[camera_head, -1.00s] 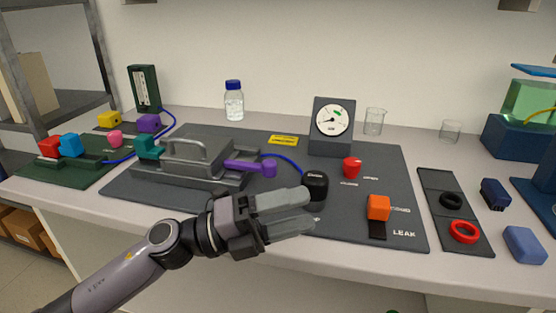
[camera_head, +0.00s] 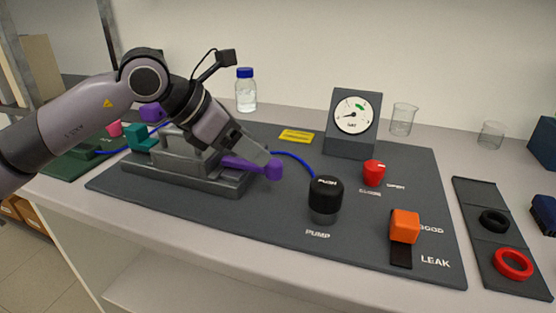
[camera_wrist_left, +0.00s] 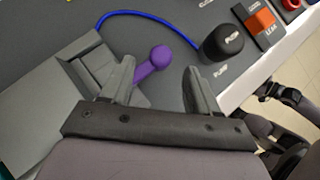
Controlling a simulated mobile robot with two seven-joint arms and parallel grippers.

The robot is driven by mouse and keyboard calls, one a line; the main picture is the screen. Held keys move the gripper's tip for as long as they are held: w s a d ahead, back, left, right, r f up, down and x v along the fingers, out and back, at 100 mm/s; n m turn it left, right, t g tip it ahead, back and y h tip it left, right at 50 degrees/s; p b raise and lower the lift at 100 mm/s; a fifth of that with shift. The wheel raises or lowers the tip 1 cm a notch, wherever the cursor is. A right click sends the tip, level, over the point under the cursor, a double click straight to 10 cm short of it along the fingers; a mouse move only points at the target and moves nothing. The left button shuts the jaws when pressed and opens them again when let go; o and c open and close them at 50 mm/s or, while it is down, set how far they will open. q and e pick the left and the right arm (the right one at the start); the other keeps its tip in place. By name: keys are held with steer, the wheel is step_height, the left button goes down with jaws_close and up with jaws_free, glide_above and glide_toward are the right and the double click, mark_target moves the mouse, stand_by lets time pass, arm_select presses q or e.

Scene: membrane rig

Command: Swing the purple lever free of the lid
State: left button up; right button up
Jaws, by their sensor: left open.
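The purple lever (camera_head: 246,165) reaches out to the right from the grey lidded rig (camera_head: 190,178), with a round knob at its end. Its knob (camera_wrist_left: 160,56) shows between the jaws in the left wrist view. My left gripper (camera_head: 262,156) is open and points down at the lever from above and behind. In the left wrist view the fingers of the left gripper (camera_wrist_left: 158,82) stand apart, the left one close beside the lever arm. The gripper and arm hide much of the lid. My right gripper is not clearly seen.
A black pump button (camera_head: 326,195) stands right of the lever, with a blue tube (camera_head: 297,159) behind. Further right are a red knob (camera_head: 374,172), an orange switch (camera_head: 404,226) and a gauge (camera_head: 354,118). The mat's front middle is clear.

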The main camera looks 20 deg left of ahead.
mark_target(273, 161)
arm_select(q)
steer(key=x, duration=0.6)
steer(key=shift+w+d+f, duration=0.15)
steer(key=shift+d+f, duration=0.1)
steer(key=shift+f, duration=0.05)
jaws_close()
